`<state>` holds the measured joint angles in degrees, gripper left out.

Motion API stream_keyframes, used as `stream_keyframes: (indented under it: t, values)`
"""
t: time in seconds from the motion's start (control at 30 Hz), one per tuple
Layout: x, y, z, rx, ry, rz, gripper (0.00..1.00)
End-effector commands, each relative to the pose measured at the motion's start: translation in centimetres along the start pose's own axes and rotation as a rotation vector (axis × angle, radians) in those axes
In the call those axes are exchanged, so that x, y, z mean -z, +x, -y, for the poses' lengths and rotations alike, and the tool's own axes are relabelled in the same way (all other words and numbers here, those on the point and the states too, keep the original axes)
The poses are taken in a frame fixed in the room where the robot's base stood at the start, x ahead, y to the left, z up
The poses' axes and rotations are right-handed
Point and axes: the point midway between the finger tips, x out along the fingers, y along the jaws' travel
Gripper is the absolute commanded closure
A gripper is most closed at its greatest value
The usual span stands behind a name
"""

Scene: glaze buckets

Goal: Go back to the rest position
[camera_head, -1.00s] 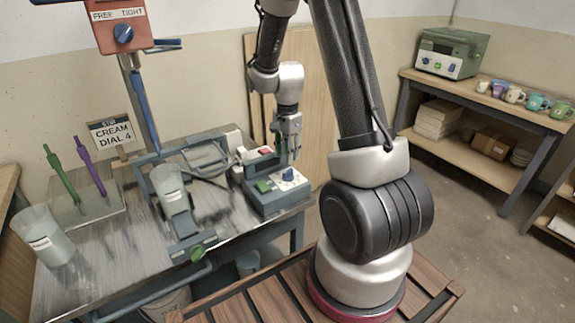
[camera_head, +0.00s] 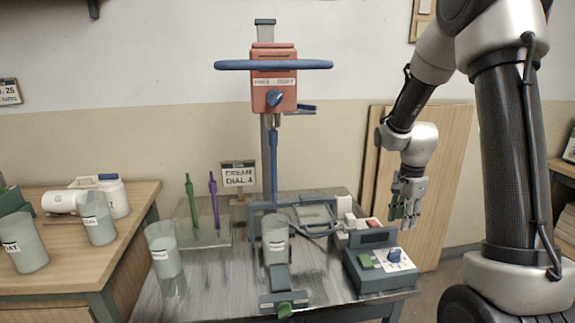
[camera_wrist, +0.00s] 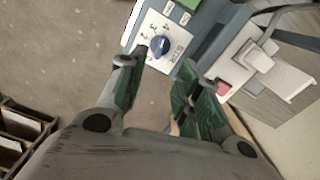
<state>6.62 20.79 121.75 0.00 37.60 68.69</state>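My gripper (camera_head: 404,210) hangs at the right side of the metal bench, just right of and above the control box (camera_head: 380,272). Its two fingers are apart with nothing between them; in the wrist view the gripper (camera_wrist: 155,92) also shows open and empty. In the wrist view the blue dial (camera_wrist: 158,45) lies beyond the fingertips, not touched.
A red mixer head (camera_head: 273,85) on a post stands over a clear bucket (camera_head: 276,240) in a clamp. Another bucket (camera_head: 163,252) stands left on the bench. Green (camera_head: 190,200) and purple (camera_head: 214,200) sticks stand behind. A wooden table (camera_head: 110,245) holds more buckets at left.

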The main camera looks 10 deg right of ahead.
Motion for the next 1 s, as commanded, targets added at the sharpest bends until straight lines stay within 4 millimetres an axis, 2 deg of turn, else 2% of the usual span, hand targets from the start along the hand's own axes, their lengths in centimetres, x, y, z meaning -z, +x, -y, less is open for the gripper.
stream_keyframes:
  t: [0.13,0.2,0.27,0.4,0.57,0.7,0.9,1.0]
  values:
    - [-0.6,0.3,-1.4,-0.045,-0.199,0.023,0.66]
    - [-1.2,0.6,-3.1,-0.085,-0.326,0.051,0.66]
    - [-1.8,-0.1,-4.6,-0.102,-0.440,0.069,0.66]
    - [-3.4,-3.5,-7.9,-0.098,-0.695,0.085,0.66]
    - [-5.2,-7.7,-11.3,-0.062,-0.929,0.067,0.66]
    - [-7.1,-11.5,-14.8,-0.009,-1.122,0.013,0.66]
    - [-9.6,-15.7,-19.6,0.093,-1.276,-0.124,0.66]
    - [-10.3,-17.2,-20.9,0.152,-1.284,-0.200,0.66]
